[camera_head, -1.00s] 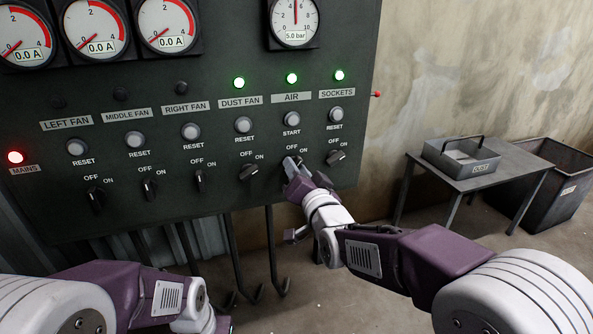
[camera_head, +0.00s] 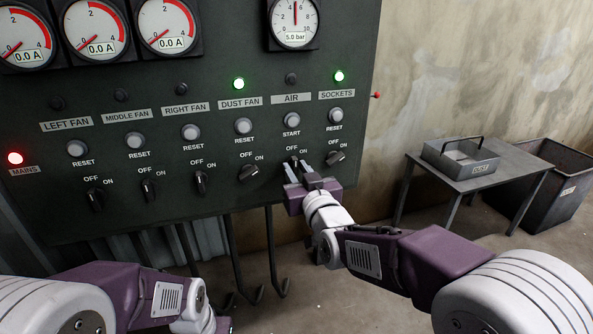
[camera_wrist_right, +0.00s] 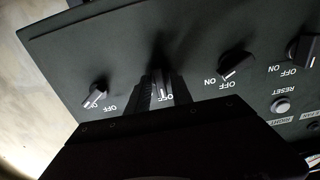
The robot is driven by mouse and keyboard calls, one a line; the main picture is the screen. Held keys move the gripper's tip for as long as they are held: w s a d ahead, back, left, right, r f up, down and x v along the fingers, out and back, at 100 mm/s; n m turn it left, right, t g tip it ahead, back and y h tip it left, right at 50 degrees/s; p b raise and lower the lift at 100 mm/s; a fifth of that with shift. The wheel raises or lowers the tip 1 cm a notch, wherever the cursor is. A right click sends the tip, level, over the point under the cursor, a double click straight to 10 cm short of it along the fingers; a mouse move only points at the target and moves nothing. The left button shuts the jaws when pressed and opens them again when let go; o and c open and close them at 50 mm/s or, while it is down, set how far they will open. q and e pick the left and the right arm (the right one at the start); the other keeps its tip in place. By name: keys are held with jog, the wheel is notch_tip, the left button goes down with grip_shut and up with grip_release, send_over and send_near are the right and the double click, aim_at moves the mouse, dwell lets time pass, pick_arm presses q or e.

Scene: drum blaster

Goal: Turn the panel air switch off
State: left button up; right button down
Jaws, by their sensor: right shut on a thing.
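The AIR switch (camera_head: 294,160) is a dark rotary knob below the white START button (camera_head: 292,119) on the dark control panel (camera_head: 225,60). My right gripper (camera_head: 302,171) is at this knob, its fingers shut on it from both sides. In the right wrist view the knob (camera_wrist_right: 160,84) stands between the two dark fingers (camera_wrist_right: 158,92), its pointer toward OFF. The AIR lamp (camera_head: 291,79) is dark. The pressure gauge (camera_head: 295,25) reads 5.0 bar. My left arm lies at the lower left; its fingers are out of view.
The DUST FAN knob (camera_head: 249,172) and SOCKETS knob (camera_head: 336,157) flank the AIR knob closely; their lamps are green. A table (camera_head: 492,178) with a tray (camera_head: 460,158) and a bin (camera_head: 568,195) stand at right.

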jog(key=shift+f, duration=0.1)
dwell(0.4)
jog(key=c, duration=1.4)
grip_release()
jog(key=shift+c, duration=0.2)
jog(key=p+v, duration=0.2)
jog(key=v, duration=0.7)
jog(key=shift+d, duration=0.1)
